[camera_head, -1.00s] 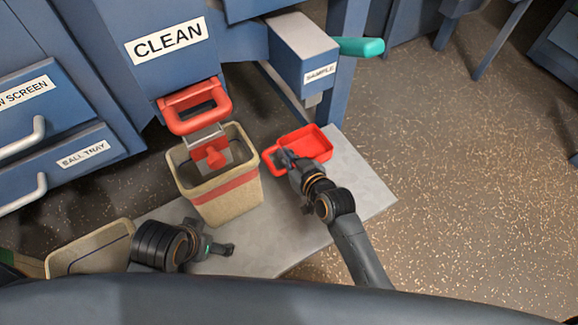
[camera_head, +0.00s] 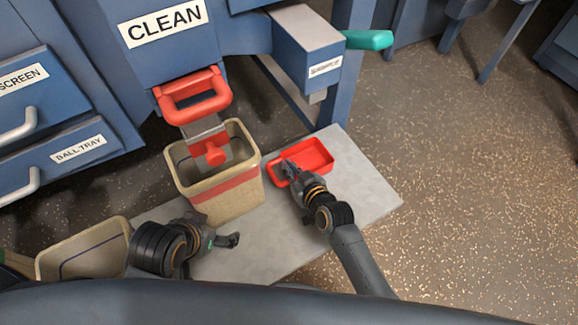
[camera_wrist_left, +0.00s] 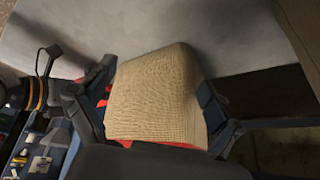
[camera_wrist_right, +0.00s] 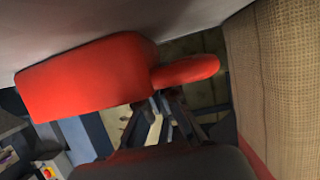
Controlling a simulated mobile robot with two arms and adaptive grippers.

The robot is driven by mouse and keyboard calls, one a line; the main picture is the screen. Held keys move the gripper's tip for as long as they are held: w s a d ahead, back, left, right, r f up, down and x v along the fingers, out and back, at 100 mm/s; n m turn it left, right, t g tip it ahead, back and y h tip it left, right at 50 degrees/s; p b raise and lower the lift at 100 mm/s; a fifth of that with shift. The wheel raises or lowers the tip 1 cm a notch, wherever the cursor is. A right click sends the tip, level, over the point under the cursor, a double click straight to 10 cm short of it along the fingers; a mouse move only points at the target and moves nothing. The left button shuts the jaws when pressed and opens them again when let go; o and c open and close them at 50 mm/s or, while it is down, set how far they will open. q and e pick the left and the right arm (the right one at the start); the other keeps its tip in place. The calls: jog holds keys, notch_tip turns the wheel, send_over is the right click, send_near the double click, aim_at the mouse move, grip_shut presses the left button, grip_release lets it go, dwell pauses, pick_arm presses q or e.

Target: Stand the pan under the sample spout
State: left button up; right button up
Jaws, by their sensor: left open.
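The red pan (camera_head: 313,157) is at the grey platform, right of the tan bucket, nearer me than the sample spout (camera_head: 318,97) under the box labelled SAMPLE. My right gripper (camera_head: 287,168) is at the pan's left end. In the right wrist view its fingers (camera_wrist_right: 163,103) close together at the pan's handle (camera_wrist_right: 187,69), beside the red pan wall (camera_wrist_right: 85,75). Whether the pan touches the platform is unclear. My left gripper (camera_head: 232,241) is open and empty, near the platform in front of the bucket; the left wrist view shows the bucket (camera_wrist_left: 155,95) between its fingers.
The tan bucket (camera_head: 225,202) with a red band stands under the red CLEAN handle (camera_head: 195,92). A second tan bin (camera_head: 85,250) is at lower left. The platform (camera_head: 365,190) is bare right of the pan. A teal handle (camera_head: 368,40) sticks out beside the SAMPLE box.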

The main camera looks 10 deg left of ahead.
jog(key=o, duration=0.5)
pick_arm(q)
jog(key=shift+s, duration=0.1)
pick_arm(e)
jog(key=shift+r, duration=0.15)
